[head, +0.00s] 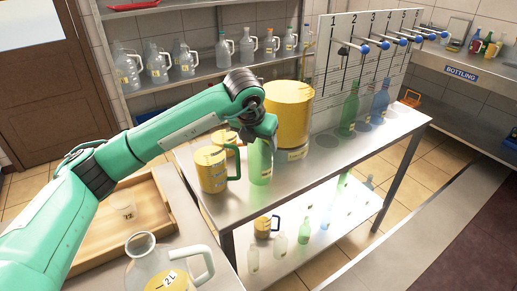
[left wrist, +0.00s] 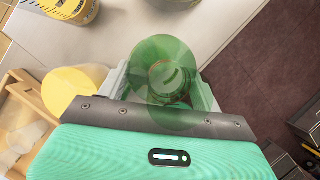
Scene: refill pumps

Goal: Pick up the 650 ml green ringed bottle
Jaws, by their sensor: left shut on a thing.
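A green see-through bottle (head: 260,165) stands upright at the front of the metal table, between a yellow-filled jug and a large yellow container. My left gripper (head: 262,137) comes down from above and is shut on its upper part. In the left wrist view the green bottle (left wrist: 168,78) shows from above, with its round mouth between the two fingers. Its volume label and any rings are too small or hidden to read. Another green bottle (head: 348,112) stands farther right on the table under the taps. My right gripper is not in view.
A yellow-filled jug (head: 211,170) stands close left of the held bottle, and a large yellow container (head: 289,112) close behind it. A blue bottle (head: 380,103) stands to the right. A wooden tray (head: 160,205) and a 2L jug (head: 160,265) are nearer me. The front right tabletop (head: 330,160) is clear.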

